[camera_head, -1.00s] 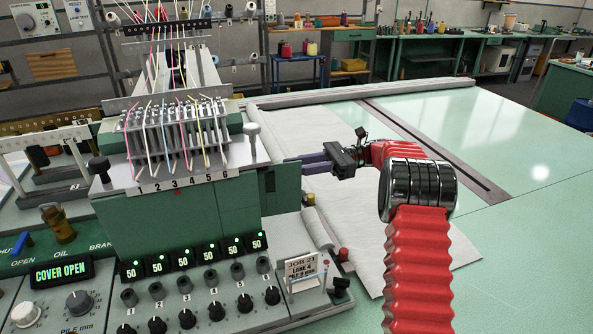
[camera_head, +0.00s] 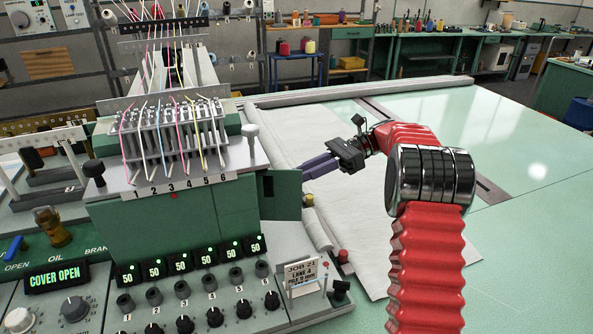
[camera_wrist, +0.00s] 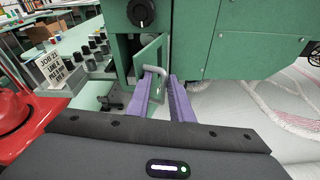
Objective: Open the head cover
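The head cover (camera_head: 281,195) is a small green hinged panel at the right side of the green tufting head (camera_head: 222,214). It stands swung out from the head. In the wrist view the cover (camera_wrist: 147,58) shows a pale bar handle (camera_wrist: 156,70). My gripper (camera_head: 305,170) is beside the cover's outer edge. Its two purple fingers (camera_wrist: 162,82) are apart, with the handle between or just beyond their tips; I see no firm grip on it. The display (camera_head: 57,278) reads COVER OPEN.
A job card stand (camera_head: 301,275) and rows of knobs lie below the head. Threads run down to the numbered needle plate (camera_head: 178,187). White cloth (camera_head: 350,220) and a pale green table (camera_head: 430,110) lie to the right, mostly clear.

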